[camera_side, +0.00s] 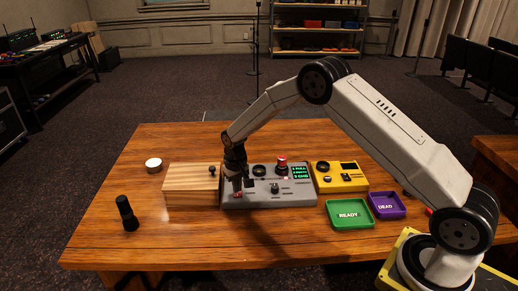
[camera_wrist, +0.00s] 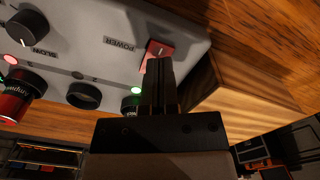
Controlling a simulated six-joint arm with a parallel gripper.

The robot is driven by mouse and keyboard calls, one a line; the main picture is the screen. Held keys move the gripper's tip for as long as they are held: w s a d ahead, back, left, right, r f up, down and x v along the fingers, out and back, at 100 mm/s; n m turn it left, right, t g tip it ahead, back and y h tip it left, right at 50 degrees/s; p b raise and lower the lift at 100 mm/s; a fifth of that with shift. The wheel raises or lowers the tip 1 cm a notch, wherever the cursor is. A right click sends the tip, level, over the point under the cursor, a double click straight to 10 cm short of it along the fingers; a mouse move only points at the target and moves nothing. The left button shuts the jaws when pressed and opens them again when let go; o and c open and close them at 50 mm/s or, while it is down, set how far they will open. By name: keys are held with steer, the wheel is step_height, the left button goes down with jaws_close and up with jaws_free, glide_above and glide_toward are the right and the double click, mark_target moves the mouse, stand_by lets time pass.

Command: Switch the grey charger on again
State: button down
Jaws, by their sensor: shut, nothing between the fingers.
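The grey charger (camera_side: 298,200) sits mid-table, with round bays, a knob and a small screen of green text. Its red rocker switch (camera_wrist: 157,48), labelled POWER, shows in the wrist view at the charger's corner. My gripper (camera_side: 242,190) is over the charger's left end, pointing down. In the wrist view my gripper (camera_wrist: 159,64) is shut and empty, its tips overlapping the near edge of the switch; I cannot tell whether they touch it. A red battery (camera_side: 282,164) stands in one bay. A green light (camera_wrist: 136,90) glows beside an end bay, and pinkish lights glow further left.
A wooden block (camera_side: 190,185) stands close left of the charger. A yellow device (camera_side: 345,181), a green READY tray (camera_side: 350,224) and a purple DEAD tray (camera_side: 387,213) are to the right. A black cylinder (camera_side: 127,213) and a white-topped disc (camera_side: 153,165) are at left.

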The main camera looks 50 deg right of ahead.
mark_target(239, 197)
steer(key=shift+r, duration=2.85)
steer(key=shift+s+r, duration=0.1)
steer(key=s+a+r+n+t, duration=0.1)
steer(key=s+r, duration=0.2)
steer(key=s, duration=1)
steer(key=s+a+r+n+t, duration=0.1)
steer(key=s+r, duration=0.3)
steer(key=s, duration=0.9)
steer(key=shift+a+r+n+t, duration=0.15)
steer(key=shift+r+n+t, duration=0.15)
steer(key=shift+n, duration=0.2)
